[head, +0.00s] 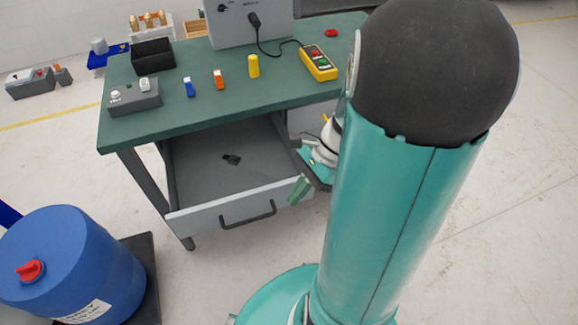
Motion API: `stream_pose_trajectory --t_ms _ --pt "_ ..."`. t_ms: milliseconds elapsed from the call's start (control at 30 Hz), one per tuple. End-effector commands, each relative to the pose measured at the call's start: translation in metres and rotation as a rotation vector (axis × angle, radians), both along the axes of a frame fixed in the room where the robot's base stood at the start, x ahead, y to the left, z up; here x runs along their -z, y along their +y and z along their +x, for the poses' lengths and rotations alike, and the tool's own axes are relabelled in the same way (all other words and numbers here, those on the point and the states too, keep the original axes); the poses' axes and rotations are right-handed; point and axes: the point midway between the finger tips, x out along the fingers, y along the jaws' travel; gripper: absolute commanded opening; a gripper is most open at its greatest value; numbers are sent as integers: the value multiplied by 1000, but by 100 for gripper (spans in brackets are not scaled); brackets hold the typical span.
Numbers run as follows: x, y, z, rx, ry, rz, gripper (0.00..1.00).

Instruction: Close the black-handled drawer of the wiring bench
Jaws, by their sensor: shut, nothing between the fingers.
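The wiring bench (200,108) has a green top and grey legs. Its drawer (205,190) is pulled well out, with a light grey front panel (190,222) and a black bar handle (248,214). A small dark object lies on the drawer floor. My gripper (300,189) is shut and empty, its green fingertips at the right end of the drawer front. I cannot tell whether they touch the panel. My large teal arm link hides part of the wrist and the bench's right side.
A blue drum (70,262) with a red cap stands at lower left on a dark base. On the bench are a black bin (153,54), a grey switch box (135,97), small coloured parts, a yellow pendant (318,62) and a grey cabinet. Floor before the drawer looks clear.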

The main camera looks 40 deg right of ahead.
Motion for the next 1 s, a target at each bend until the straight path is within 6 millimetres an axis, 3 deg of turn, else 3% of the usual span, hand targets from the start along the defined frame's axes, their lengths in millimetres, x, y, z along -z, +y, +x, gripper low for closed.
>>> stream_pose_trajectory --t_ms 200,600,800,1000 --pt "40 -32 -12 440 256 303 0" --pt "114 -91 -47 1134 662 955 0" --pt "148 -112 -70 1358 803 1272 0" --pt "160 -118 -77 1422 844 1387 0"
